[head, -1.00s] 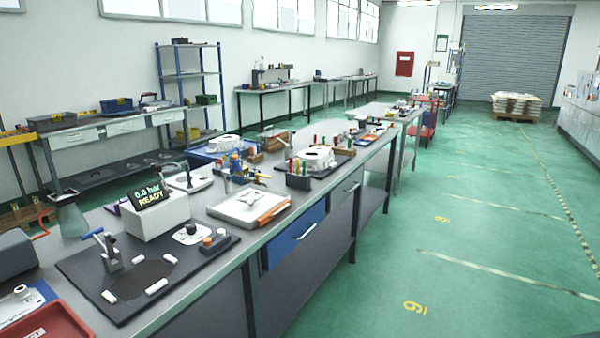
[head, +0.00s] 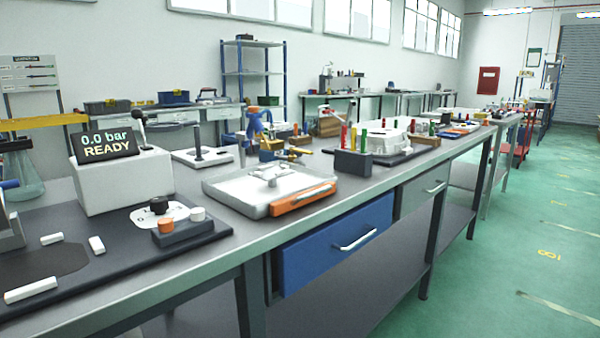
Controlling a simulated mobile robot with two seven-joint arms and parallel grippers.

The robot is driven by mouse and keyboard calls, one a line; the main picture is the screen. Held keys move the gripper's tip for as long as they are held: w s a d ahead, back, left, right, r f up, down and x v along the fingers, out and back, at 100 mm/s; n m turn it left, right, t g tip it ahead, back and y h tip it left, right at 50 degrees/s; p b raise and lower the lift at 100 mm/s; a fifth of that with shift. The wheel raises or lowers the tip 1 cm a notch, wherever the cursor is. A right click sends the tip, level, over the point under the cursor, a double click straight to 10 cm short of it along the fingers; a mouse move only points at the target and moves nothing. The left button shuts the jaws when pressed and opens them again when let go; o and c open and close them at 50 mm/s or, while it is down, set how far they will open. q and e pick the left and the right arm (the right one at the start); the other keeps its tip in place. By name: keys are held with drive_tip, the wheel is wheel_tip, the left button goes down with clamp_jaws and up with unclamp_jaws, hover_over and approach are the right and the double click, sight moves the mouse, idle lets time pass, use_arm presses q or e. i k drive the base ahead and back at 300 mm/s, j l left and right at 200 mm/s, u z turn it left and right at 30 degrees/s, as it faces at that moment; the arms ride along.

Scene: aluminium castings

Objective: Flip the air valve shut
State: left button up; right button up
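No part plainly reads as the air valve, and I cannot tell which one it is. A small brass-coloured fitting with a blue part (head: 290,153) sits on the bench behind the pale casting tray. A blue and orange upright tool (head: 255,122) stands just left of it. Nearer, a white plate with a black knob (head: 159,205) lies on the dark mat (head: 120,243). A grey box (head: 125,180) carries a display (head: 105,143) reading "0.0 bar READY". Neither gripper is in view.
A pale tray (head: 235,197) with a casting and an orange-handled tool (head: 303,198) sits near the bench's front edge. A dark block with coloured pins (head: 353,165) stands further right. A blue drawer (head: 338,240) is below.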

sight(292, 148)
drive_tip(key=u, duration=0.35)
drive_tip(key=i+l+u, duration=0.1)
drive_tip(key=u, duration=0.25)
drive_tip(key=l+u, duration=0.15)
drive_tip(key=u, duration=0.2)
drive_tip(key=l+u, duration=0.35)
drive_tip(key=l, duration=0.15)
drive_tip(key=l+u, duration=0.4)
drive_tip(key=l, duration=0.6)
drive_tip(key=k+l+u, duration=0.1)
drive_tip(key=l, duration=0.35)
drive_tip(key=k+l, duration=0.1)
drive_tip(key=l, duration=0.4)
drive_tip(key=i+u, duration=0.05)
